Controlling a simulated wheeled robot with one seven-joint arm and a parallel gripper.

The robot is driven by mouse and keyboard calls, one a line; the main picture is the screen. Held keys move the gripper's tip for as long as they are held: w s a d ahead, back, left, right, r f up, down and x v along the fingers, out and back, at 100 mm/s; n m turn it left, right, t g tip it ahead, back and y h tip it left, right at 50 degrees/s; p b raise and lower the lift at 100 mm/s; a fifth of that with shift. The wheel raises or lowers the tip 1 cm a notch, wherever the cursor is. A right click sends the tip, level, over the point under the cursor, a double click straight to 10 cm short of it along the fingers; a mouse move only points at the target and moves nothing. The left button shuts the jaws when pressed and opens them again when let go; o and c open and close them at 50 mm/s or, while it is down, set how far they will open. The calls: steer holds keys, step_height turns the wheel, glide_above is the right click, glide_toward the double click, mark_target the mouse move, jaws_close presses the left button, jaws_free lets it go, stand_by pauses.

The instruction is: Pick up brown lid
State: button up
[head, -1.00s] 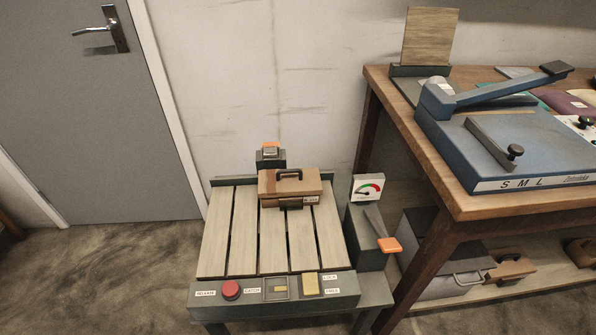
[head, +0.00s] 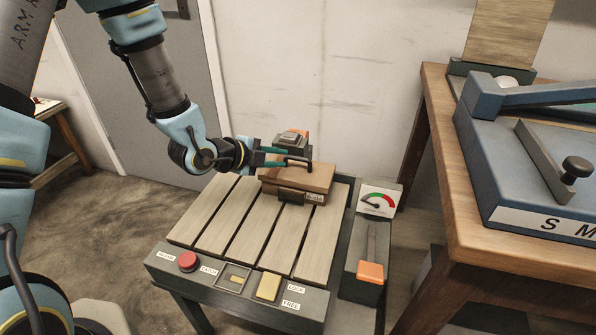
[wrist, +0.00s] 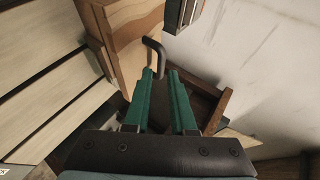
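The brown lid (head: 318,179) is the top of a wooden case with a dark handle on the slatted table. Its wooden side also shows in the wrist view (wrist: 135,22). My gripper (head: 300,160) reaches over it from the left at handle height. In the wrist view, the green fingertips of my gripper (wrist: 161,72) are close together with the dark handle (wrist: 157,55) at or between them. I cannot tell whether they clamp it. The lid appears to rest on the case's lower part, which has a label and latch in front.
The slatted table (head: 235,235) has a red button (head: 188,262) and a yellow pad (head: 268,286) along its front. A gauge (head: 380,200) and an orange-tipped lever (head: 370,271) stand at its right. A workbench (head: 470,215) with a blue machine is farther right. A wall stands behind.

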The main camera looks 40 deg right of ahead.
mark_target(291, 158)
steer(key=shift+w+p+x, duration=0.15)
steer(key=shift+p+x, duration=0.05)
steer(key=shift+x, duration=1.5)
steer(key=shift+w+p+x, duration=0.1)
steer(key=shift+p+x, duration=0.1)
steer(key=shift+x, duration=1.45)
jaws_close()
